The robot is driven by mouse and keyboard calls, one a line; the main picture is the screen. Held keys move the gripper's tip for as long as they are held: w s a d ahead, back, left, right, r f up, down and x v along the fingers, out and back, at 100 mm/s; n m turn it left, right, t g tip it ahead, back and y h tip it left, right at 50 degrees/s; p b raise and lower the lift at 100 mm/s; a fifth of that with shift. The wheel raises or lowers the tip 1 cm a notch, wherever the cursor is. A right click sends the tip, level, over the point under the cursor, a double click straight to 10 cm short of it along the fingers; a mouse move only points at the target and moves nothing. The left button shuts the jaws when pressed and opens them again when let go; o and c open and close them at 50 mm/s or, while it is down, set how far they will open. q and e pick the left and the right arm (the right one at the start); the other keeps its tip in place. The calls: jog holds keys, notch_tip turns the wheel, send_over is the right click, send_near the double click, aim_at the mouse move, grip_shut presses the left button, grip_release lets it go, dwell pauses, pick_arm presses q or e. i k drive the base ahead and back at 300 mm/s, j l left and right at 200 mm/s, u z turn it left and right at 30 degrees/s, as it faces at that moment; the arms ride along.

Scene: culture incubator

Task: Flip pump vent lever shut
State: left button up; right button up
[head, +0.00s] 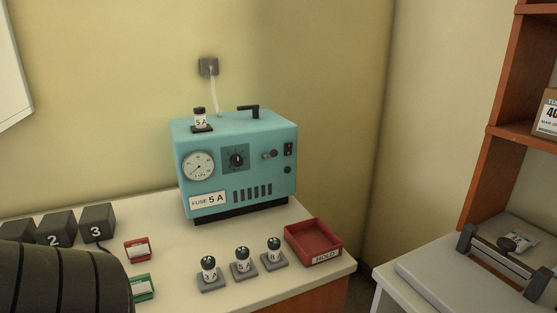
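A teal pump-like box (262,148) stands on the counter against the wall, with a gauge, a dial and a "FUSE 5 A" label on its front. A black bent lever (250,110) sticks up from its top, its arm lying roughly level and pointing left. I take it for the vent lever; no label shows on it. A small "5 A" fuse holder (200,119) stands on the top at the left. Neither of my grippers is in view. A dark ribbed shape at the lower left, possibly my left arm, covers that corner.
Fuses "3 A" (209,272), "5 A" (242,261) and a third (274,252) stand before the box. A red HOLD tray (313,242) is right of them. Red (138,248) and green (142,288) holders and numbered black blocks (97,222) are left. A gap separates the right bench.

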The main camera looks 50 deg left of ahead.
aim_at(274, 152)
jog(key=u, duration=2.1)
